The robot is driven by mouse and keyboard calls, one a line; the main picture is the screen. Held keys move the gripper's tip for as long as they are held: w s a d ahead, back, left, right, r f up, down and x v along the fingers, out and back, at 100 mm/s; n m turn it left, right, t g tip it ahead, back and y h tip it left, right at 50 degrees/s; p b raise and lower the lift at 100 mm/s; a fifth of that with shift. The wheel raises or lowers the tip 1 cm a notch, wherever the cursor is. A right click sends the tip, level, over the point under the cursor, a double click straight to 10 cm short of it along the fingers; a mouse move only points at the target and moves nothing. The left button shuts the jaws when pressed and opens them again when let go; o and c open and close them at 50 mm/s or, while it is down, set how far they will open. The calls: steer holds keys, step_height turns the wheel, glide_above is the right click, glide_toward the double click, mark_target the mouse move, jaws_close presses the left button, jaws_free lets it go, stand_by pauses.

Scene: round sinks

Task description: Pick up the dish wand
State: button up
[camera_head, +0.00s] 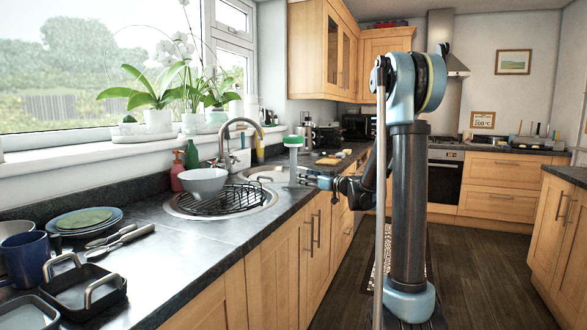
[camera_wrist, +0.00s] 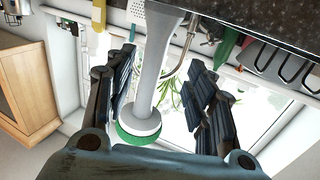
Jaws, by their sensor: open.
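The dish wand (camera_head: 294,160) stands upright at the counter's edge near the sinks, with a pale grey body and a green and white end on top. In the wrist view, which is upside down, the dish wand (camera_wrist: 155,72) lies between the two dark fingers, its green end towards the palm. My gripper (camera_head: 303,178) reaches in from the right at the wand's lower part in the head view. In the wrist view my gripper (camera_wrist: 163,62) is open, with a gap between the wand and the right finger. The gap on the left is narrower; contact there is unclear.
A round sink (camera_head: 177,213) with a black rack and a white bowl (camera_head: 203,182) is left of the wand. Behind are a tap (camera_head: 222,140), a red bottle (camera_head: 177,175) and a green bottle (camera_head: 191,155). Plates (camera_head: 85,219) and a tray (camera_head: 85,285) occupy the near counter.

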mark_target(293, 175)
steer(key=x, duration=0.3)
steer(key=shift+w+a, duration=0.2)
steer(key=shift+a, duration=0.05)
steer(key=shift+w+a+f, duration=0.2)
steer(key=shift+w+a, duration=0.2)
steer(key=shift+w, duration=0.15)
steer(key=shift+f+x, duration=0.2)
steer(key=shift+x, duration=1.75)
steer(key=shift+w+d, duration=0.15)
steer(key=shift+c, duration=0.6)
steer(key=c, duration=1.1)
